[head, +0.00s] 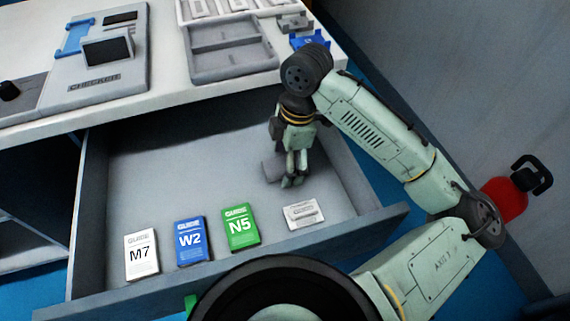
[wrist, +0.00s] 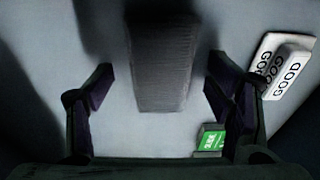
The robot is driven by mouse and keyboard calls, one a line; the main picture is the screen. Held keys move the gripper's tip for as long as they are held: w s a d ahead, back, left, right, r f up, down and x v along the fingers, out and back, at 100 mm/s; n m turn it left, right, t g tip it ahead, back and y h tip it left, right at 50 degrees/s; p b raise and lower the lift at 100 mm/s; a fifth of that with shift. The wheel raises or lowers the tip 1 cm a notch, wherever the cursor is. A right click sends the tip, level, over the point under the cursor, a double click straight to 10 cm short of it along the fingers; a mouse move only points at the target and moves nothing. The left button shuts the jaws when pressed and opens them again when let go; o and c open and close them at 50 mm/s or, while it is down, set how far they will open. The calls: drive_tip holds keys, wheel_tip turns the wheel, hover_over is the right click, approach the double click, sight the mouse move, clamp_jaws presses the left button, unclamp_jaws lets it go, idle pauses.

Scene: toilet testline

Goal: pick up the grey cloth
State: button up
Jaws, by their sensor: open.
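The grey cloth (wrist: 160,62) lies on the drawer floor as a folded grey block in the wrist view, between and just beyond my fingertips. In the head view the grey cloth (head: 272,170) is partly hidden behind my gripper (head: 291,180), which points down inside the open drawer. In the wrist view my gripper (wrist: 158,85) is open, with one finger on each side of the cloth's line and nothing held. I cannot tell its exact height above the drawer floor.
The open drawer (head: 160,170) also holds white M7 (head: 141,255), blue W2 (head: 190,240) and green N5 (head: 240,227) boxes, and a white GOOD stamp-like block (head: 302,214). The white tabletop (head: 165,85) overhangs the drawer's back. Drawer floor left of the cloth is clear.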

drive_tip(key=c, duration=1)
drive_tip(key=shift+c, duration=0.2)
wheel_tip(320, 180, up, 10)
drive_tip(key=shift+p, duration=0.35)
